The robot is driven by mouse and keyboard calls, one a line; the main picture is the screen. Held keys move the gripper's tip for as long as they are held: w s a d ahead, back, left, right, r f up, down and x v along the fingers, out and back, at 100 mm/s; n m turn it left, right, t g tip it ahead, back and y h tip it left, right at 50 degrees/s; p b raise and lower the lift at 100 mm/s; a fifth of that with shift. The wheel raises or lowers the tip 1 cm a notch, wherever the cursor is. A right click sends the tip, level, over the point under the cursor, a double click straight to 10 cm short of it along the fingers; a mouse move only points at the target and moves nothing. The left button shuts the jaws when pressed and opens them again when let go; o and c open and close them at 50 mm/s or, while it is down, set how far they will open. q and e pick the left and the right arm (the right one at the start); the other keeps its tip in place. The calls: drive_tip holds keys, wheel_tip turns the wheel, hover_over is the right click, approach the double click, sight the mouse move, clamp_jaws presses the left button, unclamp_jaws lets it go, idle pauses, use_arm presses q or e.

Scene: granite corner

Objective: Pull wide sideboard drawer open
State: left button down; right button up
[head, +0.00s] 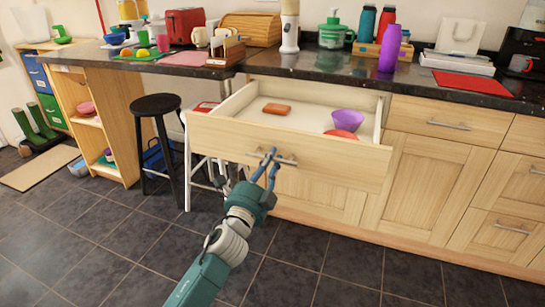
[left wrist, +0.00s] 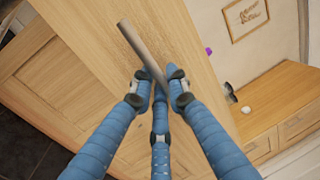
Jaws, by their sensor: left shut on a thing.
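The wide sideboard drawer (head: 286,144) is pulled out from the wooden sideboard, and its inside shows in the head view. An orange-brown block (head: 276,109), a purple bowl (head: 348,123) and a red item (head: 342,134) lie in it. My left gripper (head: 269,157) is shut on the drawer's bar handle (head: 285,160). In the left wrist view, the blue fingers of the left gripper (left wrist: 160,88) close around the grey handle (left wrist: 142,50) in front of the wooden drawer front (left wrist: 100,40). My right gripper is in neither view.
A black stool (head: 158,105) stands left of the drawer. A dark granite counter (head: 330,70) above carries a purple bottle (head: 389,50), a red toaster (head: 185,24) and other kitchen things. More closed drawers (head: 446,121) are at the right. The tiled floor in front is clear.

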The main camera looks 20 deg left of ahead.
use_arm(q)
drive_tip(key=shift+r, duration=0.1)
drive_tip(key=c, duration=1.8)
unclamp_jaws()
drive_tip(key=shift+s, duration=0.1)
drive_tip(key=shift+s, duration=0.15)
drive_tip(key=s+f, duration=0.2)
drive_tip(key=s, duration=0.9)
drive_tip(key=shift+s+a+f, duration=0.2)
drive_tip(key=shift+s+a, duration=0.05)
